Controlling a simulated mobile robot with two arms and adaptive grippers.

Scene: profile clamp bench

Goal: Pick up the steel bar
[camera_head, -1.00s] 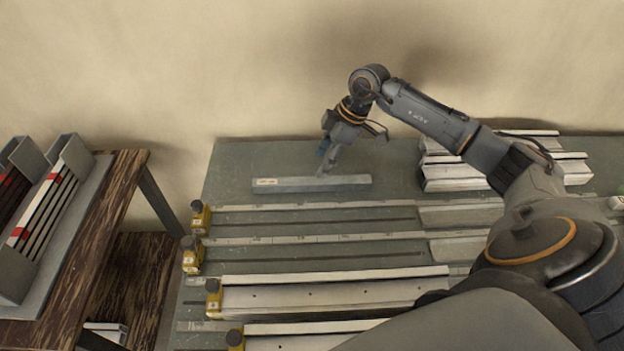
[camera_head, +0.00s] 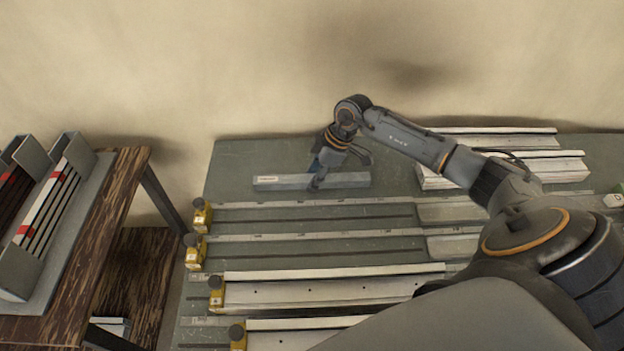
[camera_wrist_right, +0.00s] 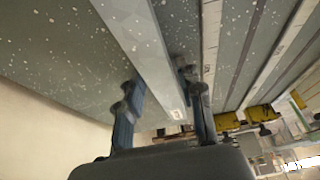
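The steel bar (camera_head: 345,180) lies flat near the back of the green-grey bench, with a small label at its left end. In the right wrist view the bar (camera_wrist_right: 138,40) runs between the two fingers of my right gripper (camera_wrist_right: 163,108). One finger is on each side of the bar, and the fingers look apart and not clamped on it. Whether either finger touches the bar is hard to tell. My left gripper is not in view.
Several rail fixtures (camera_head: 320,250) with yellow end stops (camera_head: 201,213) lie in front of the bar. A stack of pale profiles (camera_head: 545,166) lies at the back right. A wooden shelf (camera_head: 110,215) with a rack of bars stands left, across a gap. A plain wall is behind.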

